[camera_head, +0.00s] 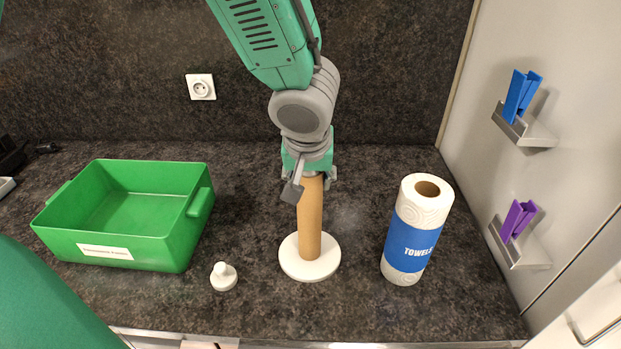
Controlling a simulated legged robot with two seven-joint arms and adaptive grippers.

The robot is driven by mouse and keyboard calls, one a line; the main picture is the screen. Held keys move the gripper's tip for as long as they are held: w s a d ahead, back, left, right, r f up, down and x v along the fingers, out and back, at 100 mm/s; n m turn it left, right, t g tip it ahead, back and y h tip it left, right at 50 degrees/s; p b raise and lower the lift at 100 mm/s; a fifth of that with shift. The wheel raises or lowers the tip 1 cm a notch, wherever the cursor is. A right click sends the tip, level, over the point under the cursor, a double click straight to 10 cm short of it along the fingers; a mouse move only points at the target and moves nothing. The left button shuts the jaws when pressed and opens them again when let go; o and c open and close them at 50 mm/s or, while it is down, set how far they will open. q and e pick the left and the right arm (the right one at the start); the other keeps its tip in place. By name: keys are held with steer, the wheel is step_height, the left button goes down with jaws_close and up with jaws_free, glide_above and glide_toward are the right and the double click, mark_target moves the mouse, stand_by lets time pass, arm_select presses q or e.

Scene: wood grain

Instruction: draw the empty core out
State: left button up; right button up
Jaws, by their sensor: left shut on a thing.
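The empty core (310,222) is a plain brown cardboard tube. It stands upright over the round white base (310,265) of a holder, in the middle of the dark counter. My left gripper (309,182) is above it, pointing down, shut on the top of the core. The core's lower end is at or very near the base; I cannot tell if there is a gap. Any post inside the core is hidden. A small white knob (224,277) lies on the counter to the left of the base. My right gripper is not in view.
A green bin (187,240) with a white label stands at the left, empty. A full towel roll (411,240) in a blue wrapper stands at the right. Blue (518,97) and purple (517,221) clips sit on small wall shelves. A socket (201,87) is on the back wall.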

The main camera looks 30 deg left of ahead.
arm_select(q)
steer(key=shift+w+r+p, duration=0.2)
steer(key=shift+r+p, duration=0.25)
steer(key=shift+r, duration=0.05)
steer(key=shift+r+p, duration=0.75)
steer(key=shift+r, duration=0.2)
steer(key=shift+s, duration=0.1)
steer(key=shift+r+p, duration=1.25)
steer(key=shift+r, duration=0.35)
